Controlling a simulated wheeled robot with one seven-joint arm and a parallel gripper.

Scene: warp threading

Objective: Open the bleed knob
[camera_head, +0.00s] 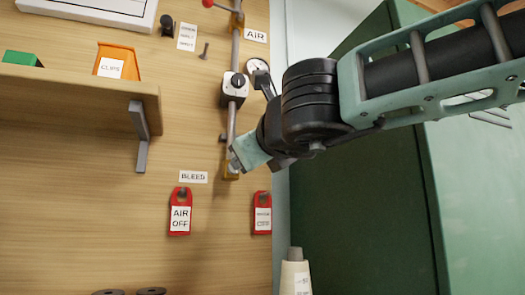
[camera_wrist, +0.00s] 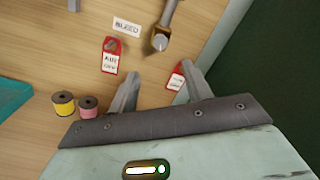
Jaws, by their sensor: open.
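The bleed knob (camera_wrist: 160,42) is a small grey round knob on a brass block at the lower end of a metal pipe on the wooden wall panel. In the head view the brass block (camera_head: 231,175) shows under the BLEED label's height, partly hidden by my gripper (camera_head: 238,158). In the wrist view my gripper (camera_wrist: 160,70) has its two grey fingers apart with nothing between them. The knob appears just beyond the fingertips, roughly centred between them. I cannot tell whether any finger touches the block.
The BLEED label (camera_head: 193,177) is left of the block. A red AIR OFF tag (camera_head: 180,212) and a second red tag (camera_head: 261,213) hang below. A valve box (camera_head: 234,90) and gauge (camera_head: 257,66) are above. A shelf (camera_head: 80,90) juts out left; a green cabinet (camera_head: 365,180) stands right.

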